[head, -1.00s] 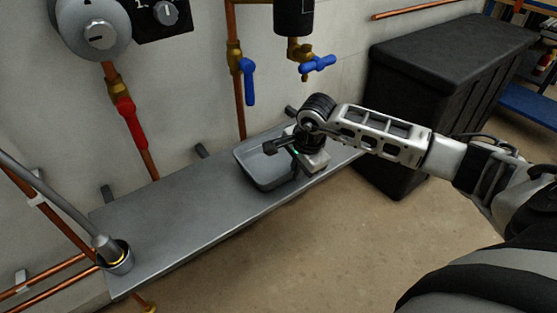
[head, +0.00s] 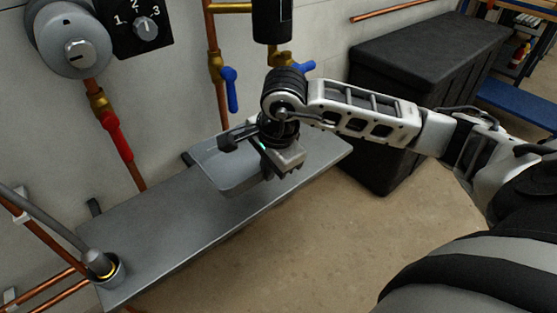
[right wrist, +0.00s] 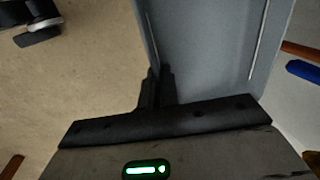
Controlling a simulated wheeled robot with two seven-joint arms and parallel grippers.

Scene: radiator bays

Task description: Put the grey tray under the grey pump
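The grey tray (head: 207,176) is a shallow rectangular one. It appears held just above the grey shelf (head: 165,235), though the gap is hard to judge. My right gripper (head: 252,143) is at the tray's right side, shut on its wall; in the right wrist view the fingers (right wrist: 158,88) meet at the edge of the tray (right wrist: 205,50). A round grey body with a knob, apparently the grey pump (head: 55,30), is on the wall at the upper left, above the shelf's left part. My left gripper is not in view.
Copper pipes with a red valve handle (head: 117,138) and a blue one (head: 230,90) run down the wall. A black chest (head: 425,65) stands right.

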